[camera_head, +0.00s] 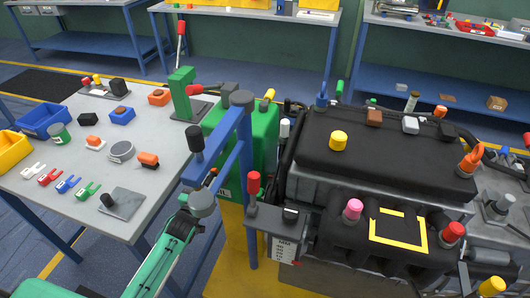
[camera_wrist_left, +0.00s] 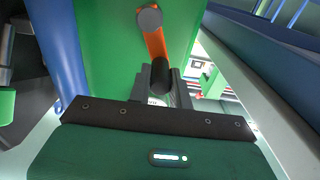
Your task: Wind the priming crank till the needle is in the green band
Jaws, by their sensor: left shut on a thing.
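The priming crank shows in the left wrist view as an orange arm (camera_wrist_left: 155,43) with a grey hub at its upper end, in front of a green housing (camera_wrist_left: 108,40). My left gripper (camera_wrist_left: 162,84) is shut on the dark crank handle (camera_wrist_left: 160,74) at the lower end of that arm. In the head view my left gripper (camera_head: 210,182) is beside the green housing (camera_head: 263,140), partly hidden by the blue frame. The gauge, its needle and the green band cannot be made out in either view. My right gripper is not in view.
A blue frame (camera_head: 241,130) stands close to my left gripper. The dark engine (camera_head: 385,150) with coloured caps fills the right. The grey table (camera_head: 150,190) at left holds small parts, a blue bin (camera_head: 45,119) and a yellow bin (camera_head: 12,150).

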